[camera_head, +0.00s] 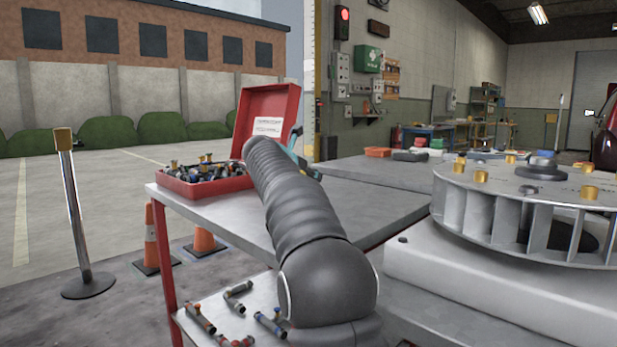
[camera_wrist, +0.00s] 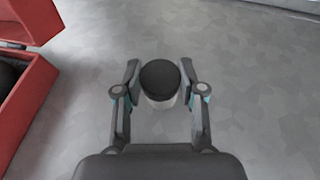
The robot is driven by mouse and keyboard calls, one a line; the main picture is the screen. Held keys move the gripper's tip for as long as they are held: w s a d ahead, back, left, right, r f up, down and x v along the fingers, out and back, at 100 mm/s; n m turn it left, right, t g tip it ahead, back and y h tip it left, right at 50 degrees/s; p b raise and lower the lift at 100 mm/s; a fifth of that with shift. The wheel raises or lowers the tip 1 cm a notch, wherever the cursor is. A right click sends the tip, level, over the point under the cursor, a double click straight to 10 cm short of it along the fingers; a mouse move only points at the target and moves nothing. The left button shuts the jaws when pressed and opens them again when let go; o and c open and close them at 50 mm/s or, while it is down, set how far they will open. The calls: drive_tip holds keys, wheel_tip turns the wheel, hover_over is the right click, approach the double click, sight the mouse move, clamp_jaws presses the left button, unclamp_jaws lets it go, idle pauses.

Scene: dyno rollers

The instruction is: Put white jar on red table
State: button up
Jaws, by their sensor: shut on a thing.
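The white jar (camera_wrist: 160,102) has a round black lid and a pale body. In the wrist view it is between the two fingers of my gripper (camera_wrist: 160,72), which is shut on it. The jar looks upright. The red table (camera_head: 222,213) has a grey metal top and red legs. Its top fills the ground of the wrist view (camera_wrist: 255,110) below the jar. I cannot tell whether the jar touches the top. In the head view my arm hides the jar and most of my gripper; only a bit of teal shows past the arm.
An open red toolbox (camera_head: 205,186) full of small parts stands on the table's left; its edge shows in the wrist view (camera_wrist: 22,110). A finned metal rotor (camera_head: 530,215) stands at the right. Pipe fittings (camera_head: 240,310) lie on the lower shelf. The tabletop right of my arm looks clear.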

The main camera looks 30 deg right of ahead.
drive_tip(key=o, duration=1.2)
drive_tip(key=shift+f, duration=0.1)
drive_tip(key=shift+c, duration=0.2)
drive_tip(key=shift+s+a+r, duration=0.1)
drive_tip(key=shift+a+r, duration=0.05)
drive_tip(key=shift+r, duration=0.15)
drive_tip(key=p+v, duration=0.1)
drive_tip(key=v, duration=1)
drive_tip(key=shift+s+a, duration=0.2)
drive_tip(key=shift+r, duration=0.1)
